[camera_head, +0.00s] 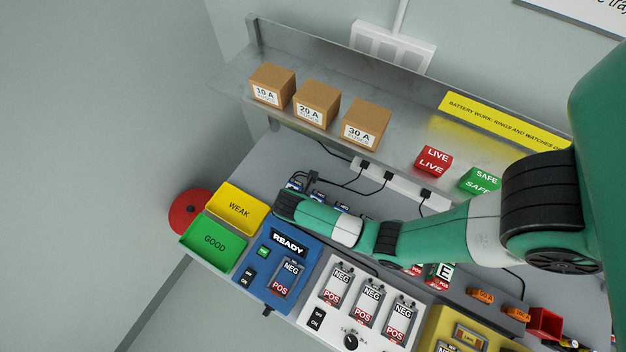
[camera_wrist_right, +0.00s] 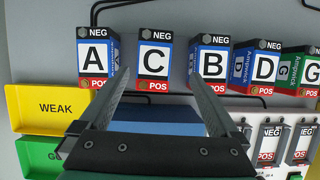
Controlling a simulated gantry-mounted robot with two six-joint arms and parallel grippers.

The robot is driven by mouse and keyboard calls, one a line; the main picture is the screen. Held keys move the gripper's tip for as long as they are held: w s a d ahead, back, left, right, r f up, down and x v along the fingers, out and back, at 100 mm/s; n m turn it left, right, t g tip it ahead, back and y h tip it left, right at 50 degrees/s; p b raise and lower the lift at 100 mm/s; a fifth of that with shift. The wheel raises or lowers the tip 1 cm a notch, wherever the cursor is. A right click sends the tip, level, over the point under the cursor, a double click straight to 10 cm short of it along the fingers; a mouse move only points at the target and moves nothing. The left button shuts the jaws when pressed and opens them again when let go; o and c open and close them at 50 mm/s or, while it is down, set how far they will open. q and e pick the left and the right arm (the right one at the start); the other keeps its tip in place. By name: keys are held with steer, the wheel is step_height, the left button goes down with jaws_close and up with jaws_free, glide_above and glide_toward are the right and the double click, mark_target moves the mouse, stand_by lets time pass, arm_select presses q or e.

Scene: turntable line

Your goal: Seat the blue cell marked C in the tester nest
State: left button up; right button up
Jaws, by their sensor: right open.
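The blue cell marked C (camera_wrist_right: 153,60) stands in the back row in the right wrist view, with a black NEG band on top and a red POS band below. My right gripper (camera_wrist_right: 160,76) is open, its two fingers framing cell C, with nothing held. Whether the fingers touch the cell cannot be told. In the head view my right wrist hides most of the row. The tester (camera_head: 256,291) is a blue box with a READY display; its nest (camera_head: 284,278), marked NEG and POS, looks empty. My left gripper is not in view.
Cell A (camera_wrist_right: 95,57) and cell B (camera_wrist_right: 210,62) stand close on either side of C; cell D (camera_wrist_right: 260,64) is further right. A yellow WEAK tray (camera_head: 238,207) and green GOOD tray (camera_head: 214,240) lie left of the tester. A white charger (camera_head: 329,296) stands right.

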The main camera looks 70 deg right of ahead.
steer(key=shift+w+d+b+x, duration=0.1)
steer(key=shift+d+b+x, duration=0.1)
steer(key=shift+x, duration=0.7)
steer(key=shift+w+d+b+x, duration=0.1)
steer(key=shift+b+x, duration=0.15)
steer(key=shift+x, duration=0.7)
steer(key=shift+w+d+b+x, duration=0.1)
steer(key=shift+d+b+x, duration=0.1)
steer(key=shift+x, duration=0.7)
steer(key=shift+r, duration=0.15)
steer(key=shift+f, duration=0.25)
steer(key=shift+c, duration=0.3)
jaws_close()
